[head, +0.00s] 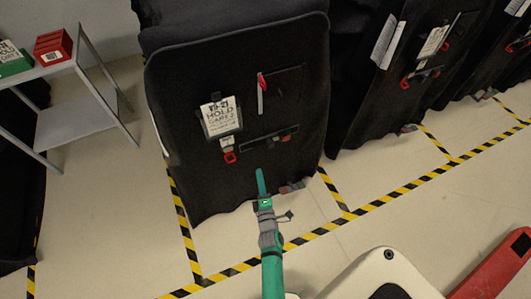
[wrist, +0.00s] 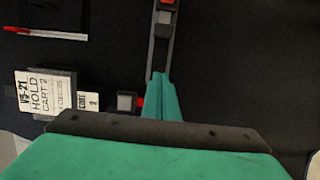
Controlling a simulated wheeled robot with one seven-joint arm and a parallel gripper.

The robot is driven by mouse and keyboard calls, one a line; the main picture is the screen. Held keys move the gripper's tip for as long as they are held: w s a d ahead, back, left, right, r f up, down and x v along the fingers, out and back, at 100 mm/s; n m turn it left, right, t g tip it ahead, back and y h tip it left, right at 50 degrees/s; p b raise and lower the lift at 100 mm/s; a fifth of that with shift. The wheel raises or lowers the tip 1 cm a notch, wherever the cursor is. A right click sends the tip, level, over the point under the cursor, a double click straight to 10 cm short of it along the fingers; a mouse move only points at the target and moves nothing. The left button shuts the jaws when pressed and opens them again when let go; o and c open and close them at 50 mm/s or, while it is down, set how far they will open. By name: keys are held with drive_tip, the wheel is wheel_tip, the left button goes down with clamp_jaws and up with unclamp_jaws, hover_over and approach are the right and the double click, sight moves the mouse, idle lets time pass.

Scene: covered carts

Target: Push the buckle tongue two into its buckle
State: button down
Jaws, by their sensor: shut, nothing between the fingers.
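A black covered cart (head: 180,110) stands in front of me. A dark strap (head: 262,143) crosses its front, with a red-and-grey buckle part (head: 284,138) at its right end. Left of the strap, below the label, hangs a grey piece with a red end (head: 230,156). In the wrist view, a grey piece with red beside it (wrist: 127,101) lies next to my fingers, and a grey part with a red button (wrist: 165,17) sits on the strap (wrist: 160,52). I cannot tell which is tongue two. My teal gripper (head: 260,172) is shut and empty, in front of the cart below the strap.
A label (head: 220,117) reading HOLD hangs on the cover, with a red-ended slider (head: 262,82) to its right. More covered carts (head: 385,90) stand at right. A grey shelf (head: 75,125) is at left. Striped tape (head: 330,229) marks the floor, clear between carts and me.

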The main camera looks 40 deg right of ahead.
sight(270, 143)
drive_tip(key=x, duration=0.5)
drive_tip(key=d+x, duration=0.1)
drive_tip(key=x, duration=0.4)
drive_tip(key=shift+w+d, duration=0.1)
drive_tip(key=shift+s+d, duration=0.2)
drive_tip(key=shift+d, duration=0.6)
drive_tip(key=shift+s+d, duration=0.25)
drive_tip(key=shift+d, duration=0.55)
drive_tip(key=shift+w, duration=0.1)
